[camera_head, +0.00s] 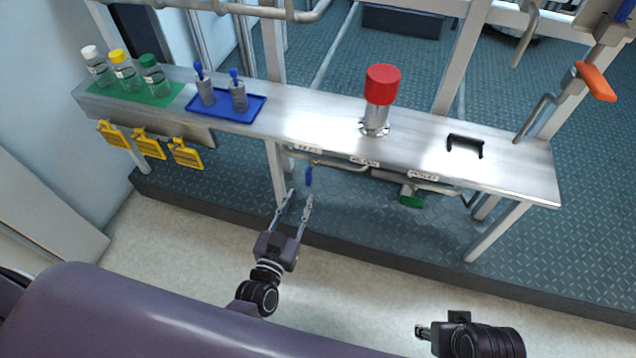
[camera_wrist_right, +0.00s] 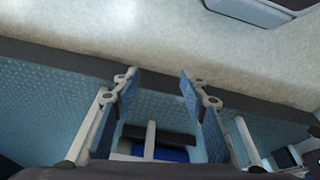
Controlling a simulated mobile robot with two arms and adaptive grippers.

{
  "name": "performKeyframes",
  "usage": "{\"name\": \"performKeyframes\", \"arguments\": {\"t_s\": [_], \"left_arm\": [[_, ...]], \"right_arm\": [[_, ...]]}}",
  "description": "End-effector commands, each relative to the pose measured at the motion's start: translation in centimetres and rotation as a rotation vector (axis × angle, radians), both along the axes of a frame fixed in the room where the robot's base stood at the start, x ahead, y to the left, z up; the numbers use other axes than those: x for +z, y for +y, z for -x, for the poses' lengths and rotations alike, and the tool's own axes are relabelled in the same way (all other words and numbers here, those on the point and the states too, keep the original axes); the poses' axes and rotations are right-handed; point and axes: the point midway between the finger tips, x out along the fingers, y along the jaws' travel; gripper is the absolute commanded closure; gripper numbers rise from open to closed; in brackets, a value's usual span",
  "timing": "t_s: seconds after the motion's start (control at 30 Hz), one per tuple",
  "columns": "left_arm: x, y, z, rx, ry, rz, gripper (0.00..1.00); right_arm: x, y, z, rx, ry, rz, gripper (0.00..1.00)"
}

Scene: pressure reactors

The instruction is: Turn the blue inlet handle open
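The blue inlet handle (camera_head: 309,176) hangs below the front edge of the steel bench, under a pipe and the leftmost small label (camera_head: 306,148). My left gripper (camera_head: 298,196) is open, its two fingers pointing up toward the bench. The fingertips are just below and slightly left of the blue handle in the head view; I cannot tell the gap in depth. Nothing is between the fingers. My right gripper (camera_head: 422,332) is low at the front right, far from the handle. In the right wrist view its fingers (camera_wrist_right: 159,78) are spread and empty.
The steel bench (camera_head: 320,122) carries a blue tray (camera_head: 222,112), a green mat with bottles (camera_head: 122,72), a red-topped cylinder (camera_head: 381,85) and a black bracket (camera_head: 465,143). A green handle (camera_head: 411,199) hangs below, right of the blue one. An orange handle (camera_head: 597,82) is upper right.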

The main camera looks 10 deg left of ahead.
Motion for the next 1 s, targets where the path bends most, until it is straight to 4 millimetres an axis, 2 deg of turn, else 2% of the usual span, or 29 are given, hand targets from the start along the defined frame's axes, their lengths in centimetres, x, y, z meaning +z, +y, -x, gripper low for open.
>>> {"name": "performKeyframes", "arguments": {"t_s": [0.27,0.57,0.73,1.0], "left_arm": [[1.4,0.3,-1.6,0.022,-0.070,0.011,0.73],[1.3,0.1,-6.3,0.021,-0.068,0.012,0.73],[1.3,0.1,-8.0,0.020,-0.066,0.010,0.73],[1.3,0.0,-8.4,0.020,-0.064,0.010,0.73]], "right_arm": [[1.6,-0.1,0.4,-0.001,-0.015,0.000,0.60],[4.2,-0.3,1.3,-0.003,-0.029,-0.001,0.60],[3.6,-0.3,1.2,-0.003,-0.027,-0.001,0.60],[3.6,-0.3,1.2,-0.003,-0.027,-0.001,0.60]]}}
